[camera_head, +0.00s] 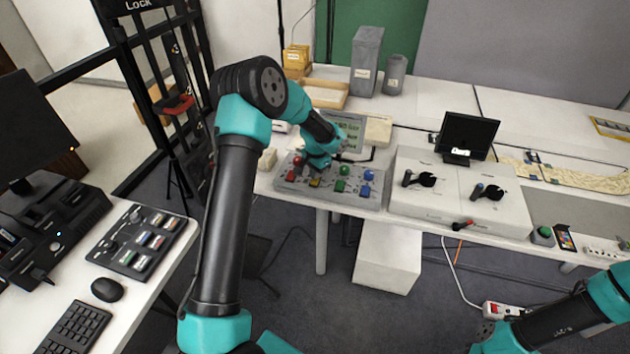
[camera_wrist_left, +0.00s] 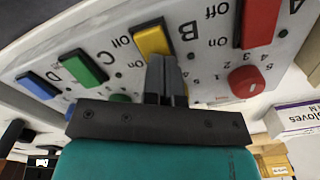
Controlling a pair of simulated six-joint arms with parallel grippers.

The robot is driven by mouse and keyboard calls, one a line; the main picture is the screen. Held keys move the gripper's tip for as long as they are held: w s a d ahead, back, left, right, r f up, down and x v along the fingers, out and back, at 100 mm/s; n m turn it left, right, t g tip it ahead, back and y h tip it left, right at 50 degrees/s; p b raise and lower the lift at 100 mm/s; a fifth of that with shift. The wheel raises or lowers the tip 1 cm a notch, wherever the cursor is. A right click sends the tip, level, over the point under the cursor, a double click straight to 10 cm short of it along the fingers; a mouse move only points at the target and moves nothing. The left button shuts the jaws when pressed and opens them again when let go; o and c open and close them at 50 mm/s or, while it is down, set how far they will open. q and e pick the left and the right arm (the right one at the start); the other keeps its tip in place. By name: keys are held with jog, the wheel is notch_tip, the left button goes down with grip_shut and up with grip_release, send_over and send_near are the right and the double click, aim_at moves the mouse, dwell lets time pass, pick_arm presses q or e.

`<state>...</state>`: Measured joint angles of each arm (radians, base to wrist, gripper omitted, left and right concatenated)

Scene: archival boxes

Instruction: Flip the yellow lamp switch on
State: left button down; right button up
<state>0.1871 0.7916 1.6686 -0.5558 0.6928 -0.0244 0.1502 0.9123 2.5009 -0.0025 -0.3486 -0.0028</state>
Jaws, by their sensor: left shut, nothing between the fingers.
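The grey control panel (camera_head: 330,201) stands at the front of the bench and also fills much of the left wrist view, upside down. The yellow switch (camera_wrist_left: 153,38) sits beside the letter B, between the red switch (camera_wrist_left: 260,22) and the green switch (camera_wrist_left: 82,66); it also shows in the head view (camera_head: 315,182). "On" and "Off" labels are near it, but I cannot tell its position. My left gripper (camera_wrist_left: 165,62) is shut and empty, its tips at the yellow switch's near edge. I cannot tell whether they touch. My right gripper is out of view.
The blue switch (camera_wrist_left: 38,85) is at the panel's other end. A white box with levers (camera_head: 440,190) stands right of the panel.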

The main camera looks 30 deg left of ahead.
pick_arm(q)
jog(key=shift+r, duration=3.5)
